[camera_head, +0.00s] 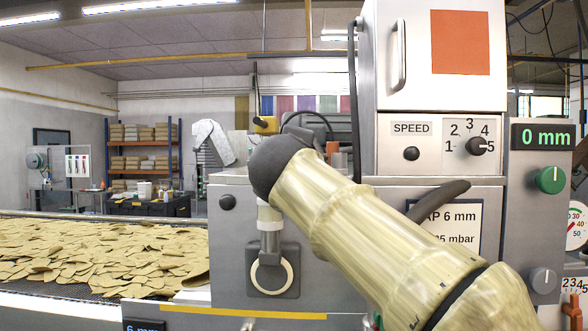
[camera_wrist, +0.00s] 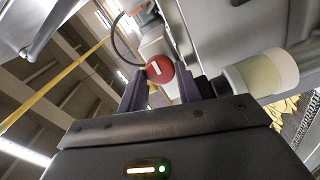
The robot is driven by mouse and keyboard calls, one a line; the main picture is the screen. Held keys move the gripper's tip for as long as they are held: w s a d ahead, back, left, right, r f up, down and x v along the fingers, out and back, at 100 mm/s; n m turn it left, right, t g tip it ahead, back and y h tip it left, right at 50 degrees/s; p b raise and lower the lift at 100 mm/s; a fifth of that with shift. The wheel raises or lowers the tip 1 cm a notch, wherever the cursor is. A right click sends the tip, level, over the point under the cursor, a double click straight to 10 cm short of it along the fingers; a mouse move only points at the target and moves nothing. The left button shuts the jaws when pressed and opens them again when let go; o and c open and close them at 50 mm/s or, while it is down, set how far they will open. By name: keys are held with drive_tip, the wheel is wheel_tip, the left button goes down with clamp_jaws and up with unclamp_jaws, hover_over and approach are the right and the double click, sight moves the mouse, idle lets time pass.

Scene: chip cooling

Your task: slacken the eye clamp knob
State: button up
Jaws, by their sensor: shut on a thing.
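A round red knob (camera_wrist: 160,69) with a short white mark sits between the fingertips of my gripper (camera_wrist: 160,78) in the wrist view. The two dark fingers lie one on each side of it, and my gripper is shut on it. I take this to be the eye clamp knob; no label on it shows. In the head view my arm covers the knob, and the fingertips cannot be made out there.
The grey machine cabinet (camera_head: 340,90) rises close to the right of my wrist, with a speed dial (camera_head: 477,146) and a green knob (camera_head: 550,179). A conveyor (camera_head: 60,289) full of chips runs at the left. A thin black cable (camera_wrist: 117,40) curves near the fingertips.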

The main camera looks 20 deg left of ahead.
drive_tip(key=shift+f, duration=0.15)
idle(0.3)
drive_tip(key=o, duration=1)
drive_tip(key=b+v, duration=0.4)
drive_tip(key=v, duration=1.3)
drive_tip(key=shift+s, duration=0.2)
drive_tip(key=shift+w, duration=0.15)
